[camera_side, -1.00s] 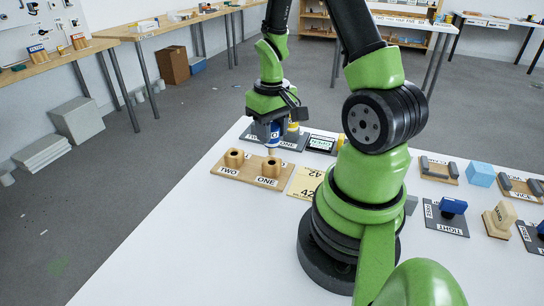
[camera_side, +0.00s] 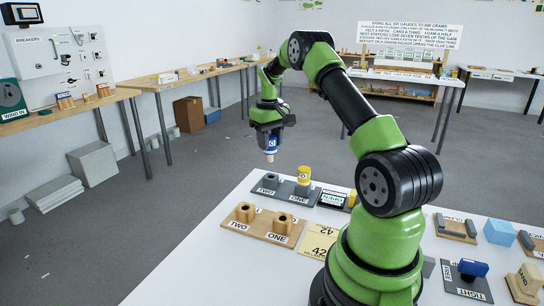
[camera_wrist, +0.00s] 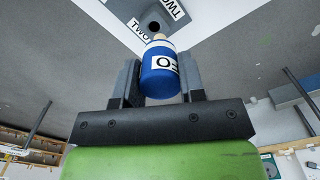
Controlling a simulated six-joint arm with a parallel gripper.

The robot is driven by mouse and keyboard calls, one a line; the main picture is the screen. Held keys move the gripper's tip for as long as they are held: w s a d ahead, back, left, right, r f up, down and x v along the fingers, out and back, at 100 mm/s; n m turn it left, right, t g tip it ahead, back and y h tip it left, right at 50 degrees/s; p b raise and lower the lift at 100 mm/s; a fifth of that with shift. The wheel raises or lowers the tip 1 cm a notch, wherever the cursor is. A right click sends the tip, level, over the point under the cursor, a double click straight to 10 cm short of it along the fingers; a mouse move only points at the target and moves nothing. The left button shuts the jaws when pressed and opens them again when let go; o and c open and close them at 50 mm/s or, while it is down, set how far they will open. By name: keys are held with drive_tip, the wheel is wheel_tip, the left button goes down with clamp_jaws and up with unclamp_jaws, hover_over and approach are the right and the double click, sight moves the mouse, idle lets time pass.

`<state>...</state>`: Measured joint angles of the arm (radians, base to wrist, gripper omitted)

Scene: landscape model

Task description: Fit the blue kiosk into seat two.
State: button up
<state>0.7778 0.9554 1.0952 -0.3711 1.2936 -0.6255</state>
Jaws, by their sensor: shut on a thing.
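The blue kiosk (camera_side: 271,143) is a blue cylinder with a white label and a tan lower end. My gripper (camera_side: 269,132) is shut on it and holds it roughly upright, well above the table. In the wrist view, the kiosk (camera_wrist: 160,72) sits between the two dark fingers (camera_wrist: 160,85). A grey board (camera_side: 288,190) has a grey seat two (camera_side: 270,181), empty, and a seat one with a yellow piece (camera_side: 304,174) on it. In the wrist view, the grey seat two (camera_wrist: 153,22) shows its dark hole just beyond the kiosk's tan tip.
A wooden board (camera_side: 262,230) in front carries two hollow wooden posts, also labelled TWO and ONE. A yellow card (camera_side: 319,241) and a dark sign (camera_side: 332,199) lie to the right. Further right are a blue cube (camera_side: 499,232) and other blocks. The table's front left is clear.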

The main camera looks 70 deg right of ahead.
sight(271, 152)
drive_tip(key=shift+w+d+r, duration=0.3)
drive_tip(key=shift+d+r, duration=0.3)
drive_tip(key=shift+d, duration=0.3)
drive_tip(key=shift+f, duration=2.9)
drive_tip(key=shift+f, duration=2)
drive_tip(key=o, duration=1.1)
wheel_tip(271, 152, up, 10)
drive_tip(key=shift+f, duration=0.1)
